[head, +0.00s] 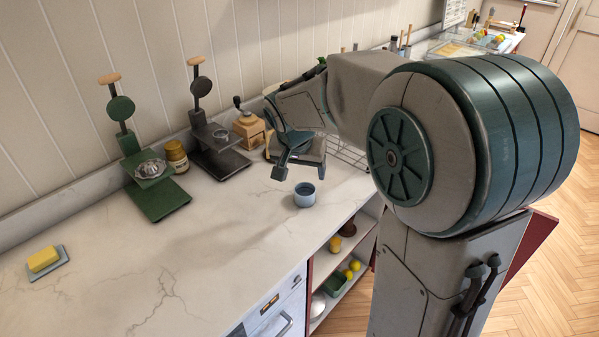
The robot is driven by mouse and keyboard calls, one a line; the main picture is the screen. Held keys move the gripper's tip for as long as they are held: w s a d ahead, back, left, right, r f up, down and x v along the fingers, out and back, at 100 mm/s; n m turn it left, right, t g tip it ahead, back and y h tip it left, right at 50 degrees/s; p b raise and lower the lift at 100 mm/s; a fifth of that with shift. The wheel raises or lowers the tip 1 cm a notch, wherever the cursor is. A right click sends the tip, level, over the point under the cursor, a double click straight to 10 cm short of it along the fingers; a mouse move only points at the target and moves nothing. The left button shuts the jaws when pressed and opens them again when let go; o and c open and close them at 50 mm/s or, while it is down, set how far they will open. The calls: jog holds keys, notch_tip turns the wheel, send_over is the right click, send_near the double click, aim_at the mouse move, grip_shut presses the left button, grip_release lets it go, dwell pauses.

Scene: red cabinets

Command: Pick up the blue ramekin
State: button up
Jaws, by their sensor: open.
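The blue ramekin (304,197) stands upright on the white marble counter (215,255), near its front edge. The ramekin looks clear of the fingers, though the exact gap is hard to judge from this view.
Butter on a dish (44,260) lies at left. A wire rack (347,152) is behind my arm. The front-left counter is clear.

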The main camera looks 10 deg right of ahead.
jog(key=w, duration=0.1)
jog(key=p, duration=0.1)
send_near(305, 190)
jog(key=shift+d+f, duration=0.1)
jog(key=shift+f, duration=0.9)
jog(key=x, duration=0.2)
jog(key=p+x, duration=0.1)
jog(key=shift+s+d+f, duration=0.15)
jog(key=shift+s+f, duration=0.05)
jog(key=shift+f, duration=0.3)
jog(key=shift+w+d+f, duration=0.1)
jog(key=shift+w+f, duration=0.1)
jog(key=shift+f, duration=0.35)
jog(key=c, duration=1.1)
